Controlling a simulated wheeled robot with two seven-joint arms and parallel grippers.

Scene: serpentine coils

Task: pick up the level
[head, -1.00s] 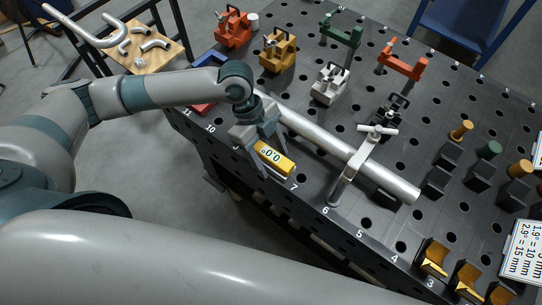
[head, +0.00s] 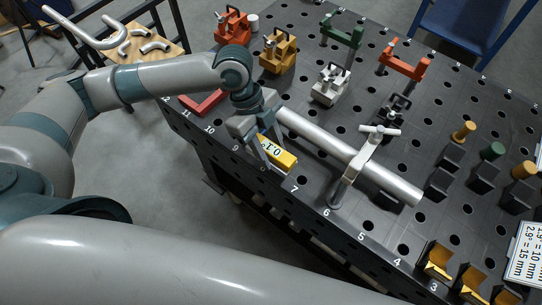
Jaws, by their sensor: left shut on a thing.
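The level (head: 281,155) is a small yellow block with a white display reading about 0.1. It is at the front edge of the black perforated table, near the numbers 7 and 8, just in front of the left end of the grey tube (head: 330,148). My left gripper (head: 263,158) points down and is shut on the level, its fingers covering the left part. I cannot tell whether the level touches the table. My right gripper is not in view.
A clamp (head: 358,165) holds the tube. Orange (head: 232,27), yellow (head: 277,50) and white (head: 330,84) blocks stand behind. Green and red clamps, several pegs and a label card (head: 526,255) are on the table. A wooden board (head: 150,44) with bent tubes is at upper left.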

